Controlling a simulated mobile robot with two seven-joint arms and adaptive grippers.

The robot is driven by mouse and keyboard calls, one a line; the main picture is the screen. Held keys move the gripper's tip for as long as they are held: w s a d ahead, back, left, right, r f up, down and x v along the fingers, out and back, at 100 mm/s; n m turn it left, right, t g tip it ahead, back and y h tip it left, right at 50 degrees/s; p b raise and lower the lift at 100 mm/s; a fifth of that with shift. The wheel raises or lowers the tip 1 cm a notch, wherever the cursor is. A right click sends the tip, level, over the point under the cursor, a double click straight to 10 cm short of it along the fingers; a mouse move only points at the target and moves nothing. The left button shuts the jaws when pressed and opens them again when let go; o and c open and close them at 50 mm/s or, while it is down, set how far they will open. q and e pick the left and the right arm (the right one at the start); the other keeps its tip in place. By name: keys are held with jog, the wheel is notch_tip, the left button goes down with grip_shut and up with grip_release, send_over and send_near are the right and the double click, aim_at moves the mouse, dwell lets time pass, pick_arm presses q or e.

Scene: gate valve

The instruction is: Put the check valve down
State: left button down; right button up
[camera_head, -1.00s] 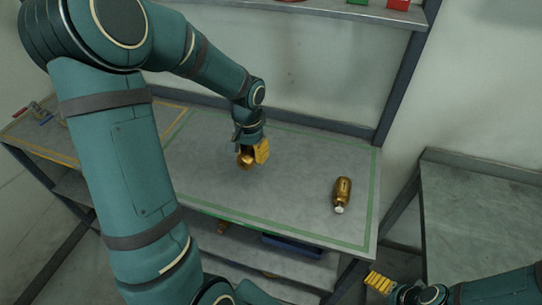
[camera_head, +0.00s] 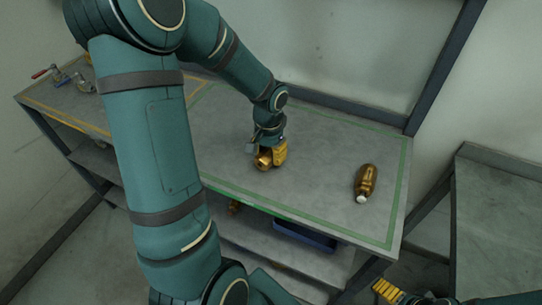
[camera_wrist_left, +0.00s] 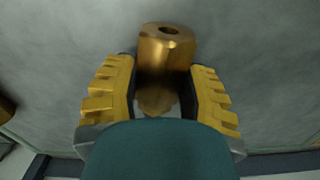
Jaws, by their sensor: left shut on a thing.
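A brass valve body (camera_head: 263,161), the likely check valve, is held in my left gripper (camera_head: 271,154) at the middle of the grey table (camera_head: 310,185). In the left wrist view the brass piece (camera_wrist_left: 166,48) sits between the yellow fingers of the left gripper (camera_wrist_left: 162,95), its holed end pointing away from the wrist. It is at or very close to the table top; I cannot tell whether it touches. My right gripper (camera_head: 388,291) shows only partly at the bottom right, away from the table, and its opening is unclear.
A second brass fitting with a white tip (camera_head: 366,183) lies on the right of the table. Fittings with a red handle (camera_head: 58,76) sit on the far left. A blue bin (camera_head: 304,236) is on the shelf below. The table between the two brass pieces is clear.

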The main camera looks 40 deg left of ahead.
pick_arm(q)
jog(key=shift+s+r, duration=0.1)
jog(key=c, duration=0.9)
grip_release()
jog(key=shift+f, duration=0.25)
jog(key=o, duration=0.4)
jog(key=shift+r, duration=0.2)
